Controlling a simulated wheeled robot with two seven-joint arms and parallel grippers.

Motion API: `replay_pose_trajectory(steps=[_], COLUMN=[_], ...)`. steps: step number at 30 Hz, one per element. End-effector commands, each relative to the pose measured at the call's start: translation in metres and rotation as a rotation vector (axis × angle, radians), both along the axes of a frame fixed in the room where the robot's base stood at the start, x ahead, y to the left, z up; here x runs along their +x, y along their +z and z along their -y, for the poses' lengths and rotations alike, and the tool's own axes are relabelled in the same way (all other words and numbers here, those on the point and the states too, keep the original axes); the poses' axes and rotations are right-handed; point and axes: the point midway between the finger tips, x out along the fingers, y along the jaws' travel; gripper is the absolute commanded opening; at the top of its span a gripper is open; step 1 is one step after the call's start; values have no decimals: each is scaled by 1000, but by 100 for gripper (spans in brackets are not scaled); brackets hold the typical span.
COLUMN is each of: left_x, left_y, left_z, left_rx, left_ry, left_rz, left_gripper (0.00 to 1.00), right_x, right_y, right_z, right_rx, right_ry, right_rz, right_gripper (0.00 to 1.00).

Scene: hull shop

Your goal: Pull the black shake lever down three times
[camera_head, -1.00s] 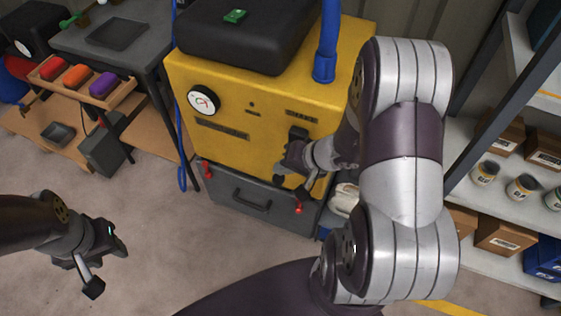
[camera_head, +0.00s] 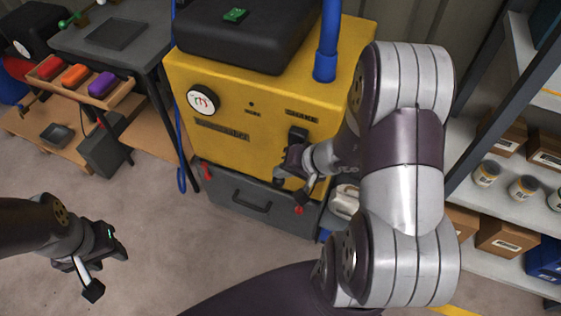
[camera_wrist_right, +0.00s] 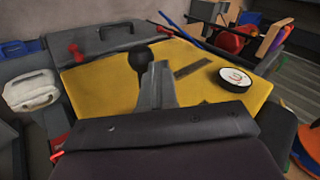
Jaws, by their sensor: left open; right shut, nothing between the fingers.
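The black shake lever shows as a dark mount (camera_head: 298,134) under the small label on the yellow machine's (camera_head: 230,110) front. In the right wrist view its round black knob (camera_wrist_right: 141,58) stands against the yellow panel. My right gripper (camera_head: 283,180) is shut and empty in front of the lever and hides its lower part in the head view. In the wrist view the closed fingers (camera_wrist_right: 158,75) lie right beside the knob; I cannot tell if they touch it. My left gripper (camera_head: 108,270) is open and empty over the floor at the lower left, far from the machine.
A grey drawer with a handle (camera_head: 252,200) and red latches (camera_head: 299,211) sits below the yellow panel. A blue pipe (camera_head: 326,45) rises from the machine's top. A shelf with cans (camera_head: 487,173) and boxes stands right. A bench (camera_head: 100,38) stands left. The floor in front is clear.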

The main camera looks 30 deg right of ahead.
Motion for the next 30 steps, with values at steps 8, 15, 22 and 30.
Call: replay_pose_trajectory(steps=[8,15,22,30], left_x=[0,0,0,0], left_y=[-4,-4,-4,3], left_z=[0,0,0,0], left_rx=[0,0,0,0], left_ry=[0,0,0,0], left_rz=[0,0,0,0], left_gripper=[43,43,43,43], right_x=[-2,-2,-2,1], right_y=[-4,-4,-4,5], right_z=[-1,-1,-1,1], right_rx=[1,1,1,0], right_ry=[1,1,1,0], right_rz=[-3,-3,-3,-2], right_gripper=[0,0,0,0])
